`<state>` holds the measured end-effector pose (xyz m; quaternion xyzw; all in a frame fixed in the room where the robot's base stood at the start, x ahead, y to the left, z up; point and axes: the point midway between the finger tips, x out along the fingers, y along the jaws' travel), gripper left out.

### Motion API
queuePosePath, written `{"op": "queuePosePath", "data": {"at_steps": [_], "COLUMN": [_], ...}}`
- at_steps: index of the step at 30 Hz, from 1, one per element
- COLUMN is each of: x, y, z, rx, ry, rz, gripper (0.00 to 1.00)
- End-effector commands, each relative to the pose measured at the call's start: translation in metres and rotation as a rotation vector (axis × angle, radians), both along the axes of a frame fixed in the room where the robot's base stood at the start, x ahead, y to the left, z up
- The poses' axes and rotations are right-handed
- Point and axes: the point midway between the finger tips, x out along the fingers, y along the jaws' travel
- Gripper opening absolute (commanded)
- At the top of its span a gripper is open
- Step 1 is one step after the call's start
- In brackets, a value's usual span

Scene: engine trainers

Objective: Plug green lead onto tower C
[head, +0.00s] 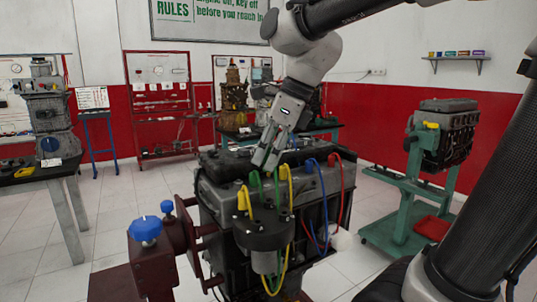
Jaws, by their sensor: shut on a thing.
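The engine (222,173) stands in the centre with a dark round distributor cap (263,236) at its front. Green also shows left of the fingers and below the cap. A yellow lead (291,190) is just right of the green one. A blue lead (321,185) and a red lead (341,180) arch further right. No tower letters are readable.
A yellow piece (244,200) stands at the cap's left. A maroon stand with a blue knob (145,229) is at front left. A second engine on a green stand (404,205) is at right. A workbench (40,179) is at left. Floor between is clear.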

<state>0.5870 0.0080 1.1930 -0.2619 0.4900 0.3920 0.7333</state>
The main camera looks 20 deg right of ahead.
Motion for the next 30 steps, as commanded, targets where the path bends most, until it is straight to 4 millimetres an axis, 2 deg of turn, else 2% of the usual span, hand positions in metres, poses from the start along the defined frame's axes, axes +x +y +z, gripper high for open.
{"op": "queuePosePath", "data": {"at_steps": [8,30], "x": [0.000,0.000], "y": [0.000,0.000], "z": [-0.007,-0.051], "rx": [0.000,-0.001], "ry": [0.001,0.001], "rz": [0.000,0.000], "gripper": [0.03,0.03]}}
